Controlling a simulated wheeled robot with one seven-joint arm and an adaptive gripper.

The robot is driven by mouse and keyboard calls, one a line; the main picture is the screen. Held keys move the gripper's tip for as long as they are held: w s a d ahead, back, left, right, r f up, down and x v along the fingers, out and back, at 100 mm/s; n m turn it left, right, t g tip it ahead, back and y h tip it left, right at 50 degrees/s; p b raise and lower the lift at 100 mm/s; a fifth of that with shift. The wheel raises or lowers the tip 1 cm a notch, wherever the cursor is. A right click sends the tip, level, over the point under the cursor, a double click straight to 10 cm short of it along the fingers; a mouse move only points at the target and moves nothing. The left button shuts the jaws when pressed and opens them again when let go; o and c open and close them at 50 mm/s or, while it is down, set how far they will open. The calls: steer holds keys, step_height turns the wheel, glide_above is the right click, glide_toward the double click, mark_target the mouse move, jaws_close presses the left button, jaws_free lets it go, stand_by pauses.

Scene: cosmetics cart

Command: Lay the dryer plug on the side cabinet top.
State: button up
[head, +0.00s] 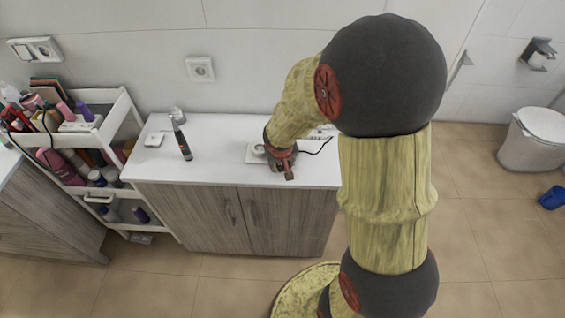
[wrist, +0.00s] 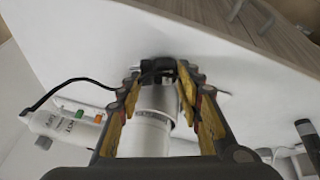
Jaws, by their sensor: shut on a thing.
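My gripper (head: 284,168) is low over the front part of the white cabinet top (head: 222,130), right of its middle. In the wrist view, its fingers (wrist: 160,76) are closed around a small dark piece, the dryer plug (wrist: 158,66), with a black cord running off to the left. The plug is mostly hidden by the fingers, and I cannot tell whether it touches the top. A white cylinder with a silver end (wrist: 152,130) shows between the fingers, nearer the camera. A white device with green and orange buttons (wrist: 66,126) lies at the left.
A crowded cosmetics cart (head: 110,130) stands left of the cabinet. The top's left front is clear. A wall socket (head: 200,69) is behind.

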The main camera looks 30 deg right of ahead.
steer(key=s+a+r+p, duration=0.3)
steer(key=s+a+r, duration=0.5)
steer(key=s+r, duration=0.3)
steer(key=shift+s+r, duration=0.2)
steer(key=shift+r, duration=0.3)
steer(key=shift+s+y+p, duration=0.1)
steer(key=shift+y+p, duration=0.2)
steer(key=shift+p, duration=0.2)
